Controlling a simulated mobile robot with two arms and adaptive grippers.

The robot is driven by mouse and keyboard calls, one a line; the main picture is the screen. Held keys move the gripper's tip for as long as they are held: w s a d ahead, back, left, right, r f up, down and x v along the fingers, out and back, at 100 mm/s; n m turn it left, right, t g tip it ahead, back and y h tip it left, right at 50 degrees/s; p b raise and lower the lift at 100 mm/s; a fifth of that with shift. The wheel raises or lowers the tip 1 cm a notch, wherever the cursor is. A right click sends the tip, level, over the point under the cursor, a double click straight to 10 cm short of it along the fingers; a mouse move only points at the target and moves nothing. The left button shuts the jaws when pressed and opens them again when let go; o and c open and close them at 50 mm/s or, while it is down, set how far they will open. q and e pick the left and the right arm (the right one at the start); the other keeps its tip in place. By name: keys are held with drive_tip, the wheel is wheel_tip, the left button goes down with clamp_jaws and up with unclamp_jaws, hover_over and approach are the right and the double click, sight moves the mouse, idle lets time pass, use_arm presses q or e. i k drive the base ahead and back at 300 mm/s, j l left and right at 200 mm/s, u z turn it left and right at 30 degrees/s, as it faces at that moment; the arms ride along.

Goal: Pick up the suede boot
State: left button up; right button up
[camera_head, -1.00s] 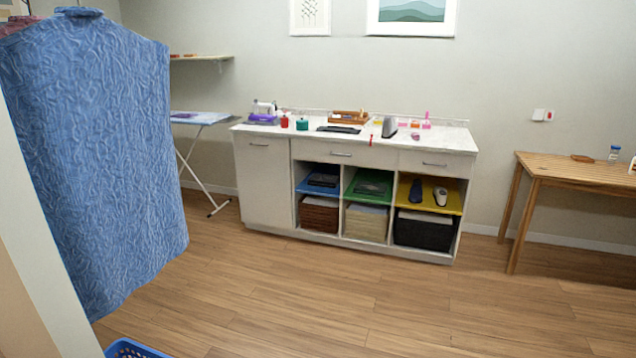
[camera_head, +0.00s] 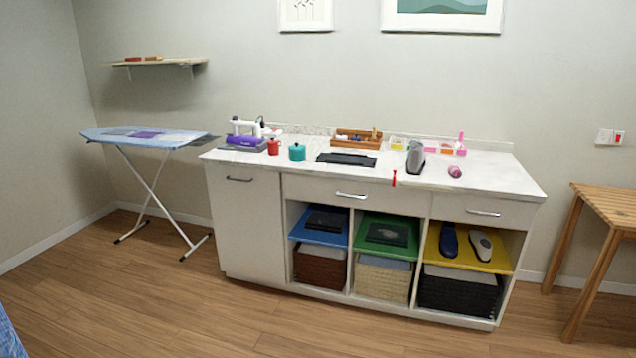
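No thing here is clearly a suede boot at this distance. A grey upright object (camera_head: 415,158) stands on the right half of the white counter; its shape could be a boot or an iron. On the yellow shelf below are a dark blue shoe-like item (camera_head: 449,240) and a grey and white shoe-like item (camera_head: 481,245), side by side. Neither of my grippers is in view.
The white cabinet (camera_head: 245,225) stands against the wall, with baskets in its lower cubbies. An ironing board (camera_head: 150,137) is at left, a wooden table (camera_head: 610,205) at right. A blue cloth (camera_head: 8,335) shows at lower left. The wooden floor (camera_head: 180,300) in front is clear.

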sight(416, 160)
drive_tip(key=i, duration=1)
drive_tip(key=i+j+z, duration=0.15)
drive_tip(key=i, duration=0.85)
